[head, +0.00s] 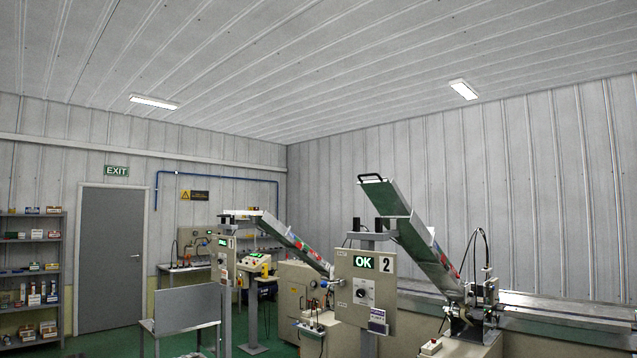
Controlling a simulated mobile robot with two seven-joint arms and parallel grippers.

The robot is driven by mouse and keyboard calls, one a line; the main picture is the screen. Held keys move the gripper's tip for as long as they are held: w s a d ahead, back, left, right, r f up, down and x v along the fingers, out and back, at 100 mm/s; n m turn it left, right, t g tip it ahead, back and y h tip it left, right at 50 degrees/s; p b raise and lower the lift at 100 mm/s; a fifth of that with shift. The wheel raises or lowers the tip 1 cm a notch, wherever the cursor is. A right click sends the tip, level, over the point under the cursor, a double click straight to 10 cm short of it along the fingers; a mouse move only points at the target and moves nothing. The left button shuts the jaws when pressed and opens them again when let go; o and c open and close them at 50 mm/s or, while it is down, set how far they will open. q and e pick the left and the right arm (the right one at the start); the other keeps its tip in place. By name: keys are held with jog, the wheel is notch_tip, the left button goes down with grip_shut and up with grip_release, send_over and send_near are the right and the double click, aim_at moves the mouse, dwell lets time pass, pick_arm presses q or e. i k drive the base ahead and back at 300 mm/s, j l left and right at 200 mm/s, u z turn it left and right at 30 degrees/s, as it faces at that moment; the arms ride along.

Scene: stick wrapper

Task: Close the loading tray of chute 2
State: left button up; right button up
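Chute 2 (447,275) slopes down to the right behind a grey control box (354,295) marked with a 2 and a green OK display. Its loading tray (388,199) is at the upper end, with a green inner surface and a black handle (376,178) at its raised left end. The tray is tilted, rising to the upper left above the control box. Coloured items lie in the lower chute; I cannot tell what they are. Neither of my grippers shows in the head view.
Chute 1 (307,250) stands further back to the left, with its own control box (223,257). A grey panel on legs (187,308) stands front left. A shelf (30,270) and door (112,259) are beyond. Machinery (480,300) stands below chute 2.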

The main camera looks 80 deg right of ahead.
aim_at(386, 197)
jog(key=z, duration=1.85)
jog(key=j+z, duration=0.2)
jog(key=z, duration=0.2)
jog(key=k+j+z, duration=0.15)
jog(key=z, duration=0.2)
jog(key=k+j+z, duration=0.1)
jog(key=z, duration=0.3)
jog(key=i+l, duration=0.1)
jog(key=i, duration=0.7)
jog(key=i+u, duration=0.1)
jog(key=i, duration=0.7)
